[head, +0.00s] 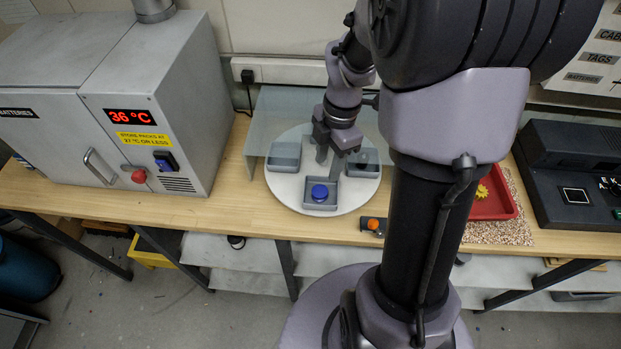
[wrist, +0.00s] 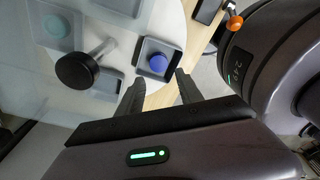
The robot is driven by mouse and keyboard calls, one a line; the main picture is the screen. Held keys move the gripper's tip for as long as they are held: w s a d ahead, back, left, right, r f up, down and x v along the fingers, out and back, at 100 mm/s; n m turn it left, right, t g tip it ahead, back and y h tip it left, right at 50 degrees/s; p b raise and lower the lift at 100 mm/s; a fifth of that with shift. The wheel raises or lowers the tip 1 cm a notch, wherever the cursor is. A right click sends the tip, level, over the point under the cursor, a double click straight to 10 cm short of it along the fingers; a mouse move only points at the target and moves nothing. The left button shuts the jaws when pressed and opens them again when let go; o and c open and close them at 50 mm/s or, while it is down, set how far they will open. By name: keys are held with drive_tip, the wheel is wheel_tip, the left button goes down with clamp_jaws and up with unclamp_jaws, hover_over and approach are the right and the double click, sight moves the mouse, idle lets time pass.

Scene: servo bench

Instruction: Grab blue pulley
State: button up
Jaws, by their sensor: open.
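The blue pulley (head: 320,193) sits in a small grey square tray (head: 334,207) at the front of a round white turntable (head: 283,187). It also shows in the wrist view (wrist: 158,63), in its tray just beyond my fingertips. My gripper (head: 331,161) is above the turntable, a little behind the pulley in the head view. In the wrist view its two fingers (wrist: 158,85) are spread apart with nothing between them. The fingers are apart from the pulley.
Other grey trays (head: 285,155) sit on the turntable; one holds a teal round piece (wrist: 56,27). A dark round-topped post (wrist: 76,70) stands near the turntable's middle. A clear panel (head: 262,125) covers the back. A grey oven-like box (head: 150,60) stands left; a red tray (head: 497,205) lies right.

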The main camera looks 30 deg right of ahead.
sight(320, 191)
drive_tip(key=f+b, duration=0.1)
drive_tip(key=f, duration=0.2)
drive_tip(key=a+f+b, duration=0.1)
drive_tip(key=f, duration=0.2)
drive_tip(key=f+b, duration=0.1)
drive_tip(key=f, duration=0.3)
drive_tip(key=shift+w+a+b, duration=0.2)
drive_tip(key=shift+b, duration=0.2)
drive_tip(key=shift+r, duration=0.1)
clamp_jaws()
